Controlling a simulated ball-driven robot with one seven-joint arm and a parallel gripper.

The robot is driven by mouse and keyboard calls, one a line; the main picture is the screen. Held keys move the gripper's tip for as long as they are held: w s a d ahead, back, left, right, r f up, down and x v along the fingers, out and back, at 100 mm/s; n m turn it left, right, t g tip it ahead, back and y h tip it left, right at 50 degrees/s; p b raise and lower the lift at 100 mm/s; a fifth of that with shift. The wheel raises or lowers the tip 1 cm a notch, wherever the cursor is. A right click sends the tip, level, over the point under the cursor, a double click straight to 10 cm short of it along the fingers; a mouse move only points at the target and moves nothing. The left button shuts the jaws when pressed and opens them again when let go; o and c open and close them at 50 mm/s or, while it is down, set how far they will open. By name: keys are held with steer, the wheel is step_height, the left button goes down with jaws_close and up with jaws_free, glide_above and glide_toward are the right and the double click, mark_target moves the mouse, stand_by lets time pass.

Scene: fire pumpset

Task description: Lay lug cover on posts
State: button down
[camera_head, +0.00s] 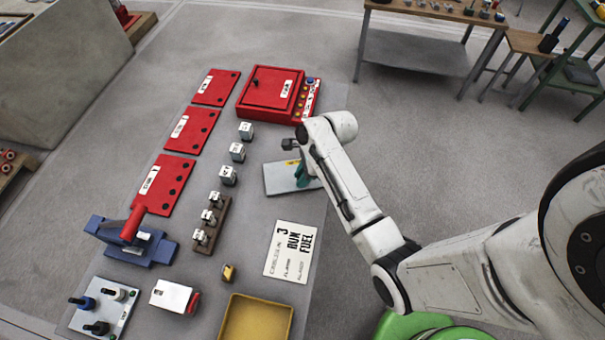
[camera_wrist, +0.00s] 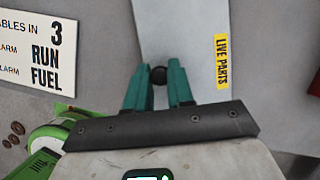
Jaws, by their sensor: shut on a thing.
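The lug cover (camera_head: 280,182) is a pale grey plate with a yellow label, right of centre in the head view. In the wrist view the lug cover (camera_wrist: 184,28) carries a yellow LIVE PARTS label and a dark round knob (camera_wrist: 158,74). My gripper (camera_head: 302,174) is over the cover's right part, and in the wrist view its teal fingers (camera_wrist: 158,84) are closed on the knob. Whether the cover rests on the table or hangs just above it I cannot tell. A pale plate (camera_head: 84,317) with upright posts, blue, white and black, sits at the lower left.
A red box (camera_head: 268,88) stands behind the cover, with red panels (camera_head: 180,130) to its left. Small grey blocks (camera_head: 228,175), a 3 RUN FUEL card (camera_head: 290,250), a yellow tray (camera_head: 232,318) and a blue vise (camera_head: 130,243) lie between or around the cover and posts.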

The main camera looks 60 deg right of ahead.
steer(key=c, duration=1)
jaws_free()
